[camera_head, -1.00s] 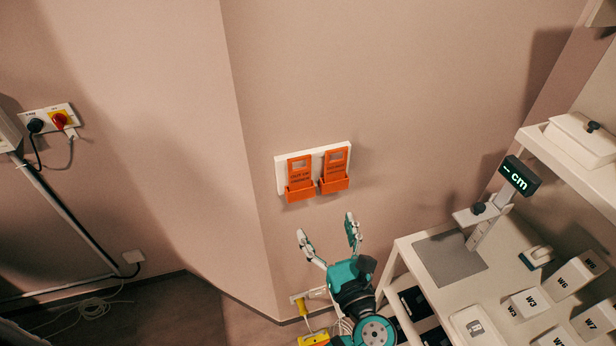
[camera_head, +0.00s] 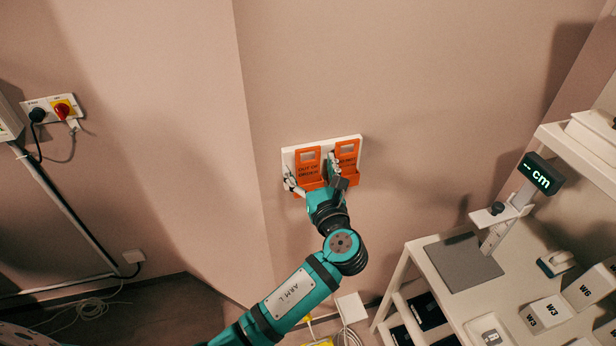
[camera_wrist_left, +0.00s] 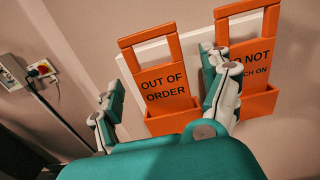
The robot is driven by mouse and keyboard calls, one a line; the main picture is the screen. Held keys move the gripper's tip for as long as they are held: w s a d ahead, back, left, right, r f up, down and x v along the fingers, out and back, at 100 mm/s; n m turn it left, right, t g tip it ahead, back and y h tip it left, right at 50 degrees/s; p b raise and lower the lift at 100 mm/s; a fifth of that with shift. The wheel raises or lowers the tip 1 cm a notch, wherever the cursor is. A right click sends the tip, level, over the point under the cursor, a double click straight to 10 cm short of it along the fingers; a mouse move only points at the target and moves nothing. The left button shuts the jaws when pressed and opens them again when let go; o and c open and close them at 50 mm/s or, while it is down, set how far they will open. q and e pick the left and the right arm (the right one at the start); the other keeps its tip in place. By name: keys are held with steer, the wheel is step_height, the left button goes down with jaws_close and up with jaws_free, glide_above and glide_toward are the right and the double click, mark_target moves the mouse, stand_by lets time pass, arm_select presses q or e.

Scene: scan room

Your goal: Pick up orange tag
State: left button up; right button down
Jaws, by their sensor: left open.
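Two orange tags hang side by side on a white wall plate (camera_head: 288,157). The left orange tag (camera_head: 308,168) reads "OUT OF ORDER"; it also shows in the left wrist view (camera_wrist_left: 164,88). The right orange tag (camera_head: 346,150) is partly covered by a finger; in the left wrist view (camera_wrist_left: 252,52) it reads "...O NOT ...CH ON". Each tag's lower part sits in an orange holder. My left gripper (camera_head: 311,172) is open, its fingers on either side of the left tag. Whether they touch it, I cannot tell. My right gripper is not in view.
A wall socket with a red knob (camera_head: 62,108) and cables is at the left. The wall around the plate is clear.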

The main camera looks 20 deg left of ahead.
arm_select(q)
steer(key=shift+x, duration=0.85)
steer(key=shift+c, duration=0.5)
steer(key=shift+f, duration=0.1)
steer(key=c, duration=0.9)
steer(key=shift+c, duration=0.3)
